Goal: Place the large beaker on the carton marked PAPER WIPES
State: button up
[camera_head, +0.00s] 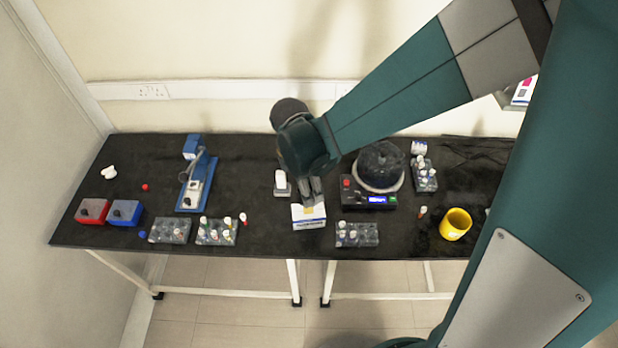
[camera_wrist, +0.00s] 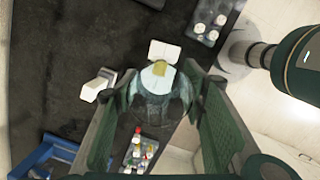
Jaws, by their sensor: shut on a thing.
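My gripper (camera_head: 312,191) points down over the white carton (camera_head: 308,216), which has a blue band and stands near the table's front edge. Its marking is too small to read. In the wrist view my gripper (camera_wrist: 160,88) is shut on a clear, greyish vessel, the large beaker (camera_wrist: 157,108). The white carton (camera_wrist: 164,50) shows just beyond the beaker, and a pale and yellow patch shows through or past the glass. In the head view the beaker is hard to make out against the carton. I cannot tell whether its base touches the carton.
A white object (camera_head: 281,183) stands close behind the carton. A black device with a lit display (camera_head: 377,199) and a vial rack (camera_head: 357,235) are to the right. Another rack (camera_head: 216,231) is to the left. A yellow cup (camera_head: 455,224) stands farther right.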

jog(key=shift+f, duration=1.4)
jog(key=shift+f, duration=0.1)
jog(key=shift+f, duration=2)
jog(key=shift+f+b, duration=0.2)
jog(key=shift+b, duration=0.25)
jog(key=o, duration=1)
jog(key=shift+r, duration=0.15)
jog(key=shift+s+a+r+p, duration=0.1)
jog(key=shift+a+r+p, duration=0.15)
jog(key=shift+r, duration=1.75)
jog(key=shift+s+a+r+p, duration=0.2)
jog(key=shift+a+r, duration=0.1)
jog(key=shift+r, duration=1.7)
jog(key=shift+s+a+r+p, duration=0.1)
jog(key=shift+a+r+p, duration=0.15)
jog(key=shift+r, duration=1.75)
